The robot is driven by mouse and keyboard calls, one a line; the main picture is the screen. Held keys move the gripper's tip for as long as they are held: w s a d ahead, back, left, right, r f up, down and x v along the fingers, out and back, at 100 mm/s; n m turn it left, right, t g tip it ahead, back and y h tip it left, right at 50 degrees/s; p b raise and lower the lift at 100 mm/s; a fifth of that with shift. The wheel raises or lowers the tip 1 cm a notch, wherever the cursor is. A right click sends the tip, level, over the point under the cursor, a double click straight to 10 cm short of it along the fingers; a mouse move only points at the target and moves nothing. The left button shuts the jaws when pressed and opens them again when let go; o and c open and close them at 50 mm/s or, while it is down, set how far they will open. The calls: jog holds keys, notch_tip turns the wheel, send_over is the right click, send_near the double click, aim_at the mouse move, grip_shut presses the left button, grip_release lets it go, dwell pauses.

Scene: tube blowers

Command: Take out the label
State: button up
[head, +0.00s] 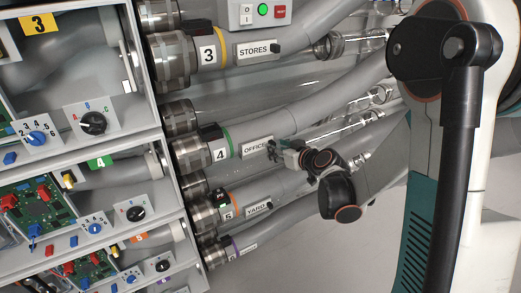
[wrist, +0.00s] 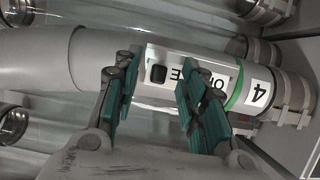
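The white OFFICE label (head: 253,148) sits on the grey tube marked 4, with a green band beside it. In the wrist view the label (wrist: 172,63) appears upside down, with a dark tab (wrist: 158,74) at its near end. My gripper (head: 290,153) is at the tab end of the label. In the wrist view my gripper (wrist: 158,80) is open, its green-padded fingers on either side of the tab. The right finger hides part of the lettering. Whether the fingers touch the label is unclear.
The STORES label (head: 258,49) is on the tube above and the YARD label (head: 258,209) on the tube below. Clear tubes (head: 350,43) run close around my gripper. The grey cabinet (head: 150,110) with circuit boards and dials stands at the left.

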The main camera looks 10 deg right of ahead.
jog(key=shift+x, duration=0.9)
grip_shut()
jog(key=shift+r, duration=0.1)
